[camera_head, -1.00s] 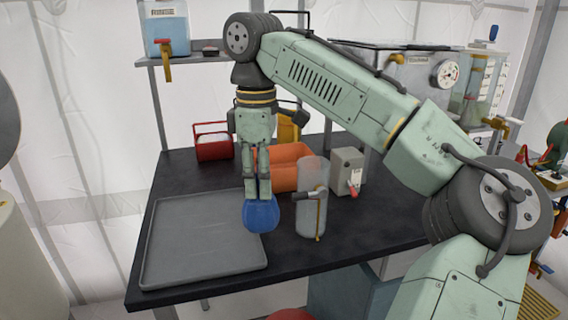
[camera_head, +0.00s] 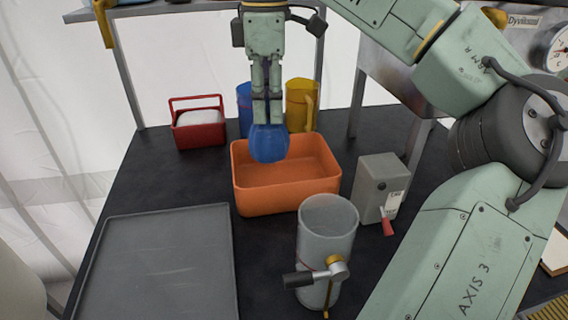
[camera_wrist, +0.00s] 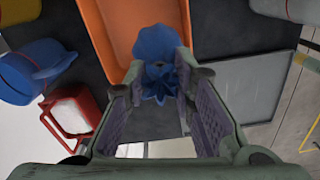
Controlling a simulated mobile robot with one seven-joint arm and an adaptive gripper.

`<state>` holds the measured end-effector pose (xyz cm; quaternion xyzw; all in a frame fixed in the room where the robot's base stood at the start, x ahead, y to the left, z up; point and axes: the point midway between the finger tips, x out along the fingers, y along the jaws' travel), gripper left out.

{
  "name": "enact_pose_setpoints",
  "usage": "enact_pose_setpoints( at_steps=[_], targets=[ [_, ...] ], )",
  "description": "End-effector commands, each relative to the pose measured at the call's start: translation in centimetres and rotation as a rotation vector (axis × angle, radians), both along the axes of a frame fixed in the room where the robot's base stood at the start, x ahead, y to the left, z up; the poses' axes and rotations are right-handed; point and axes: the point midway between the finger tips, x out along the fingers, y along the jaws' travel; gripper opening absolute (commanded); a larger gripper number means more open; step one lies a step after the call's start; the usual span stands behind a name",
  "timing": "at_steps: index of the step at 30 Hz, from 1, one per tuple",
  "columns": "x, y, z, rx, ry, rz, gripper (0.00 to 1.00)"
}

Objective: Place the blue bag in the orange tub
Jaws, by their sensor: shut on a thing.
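The blue bag (camera_head: 269,144) hangs from my gripper (camera_head: 267,122), which is shut on its top. In the wrist view the bag (camera_wrist: 158,50) shows between the fingers of my gripper (camera_wrist: 165,88). The orange tub (camera_head: 287,199) stands on the dark table, open at the top and empty where I can see inside. In the head view the bag overlaps the tub's back left part. In the wrist view the bag covers part of the tub (camera_wrist: 101,32). How high the bag is above the tub floor is hard to tell.
A clear cylinder with a tap (camera_head: 328,240) stands in front of the tub, and a grey box with a red lever (camera_head: 380,185) to its right. A red caddy (camera_head: 198,128), a blue jug (camera_head: 244,105) and a yellow jug (camera_head: 300,105) stand behind. A grey tray (camera_head: 165,265) lies front left.

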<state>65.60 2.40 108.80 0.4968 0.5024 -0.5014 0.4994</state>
Motion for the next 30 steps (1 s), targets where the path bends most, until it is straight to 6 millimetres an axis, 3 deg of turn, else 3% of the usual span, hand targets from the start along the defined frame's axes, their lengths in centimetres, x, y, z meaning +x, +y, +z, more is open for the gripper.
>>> enact_pose_setpoints(
  at_steps=[6,14,20,30],
  targets=[
    [0.0,0.1,-4.3,0.003,0.003,0.004,0.0],
    [0.0,0.0,-6.5,0.001,0.0,0.0,0.0],
    [0.0,0.0,-9.1,-0.001,0.0,-0.002,0.0],
    [0.0,0.1,-9.7,0.003,0.0,0.0,0.0]
  ],
)
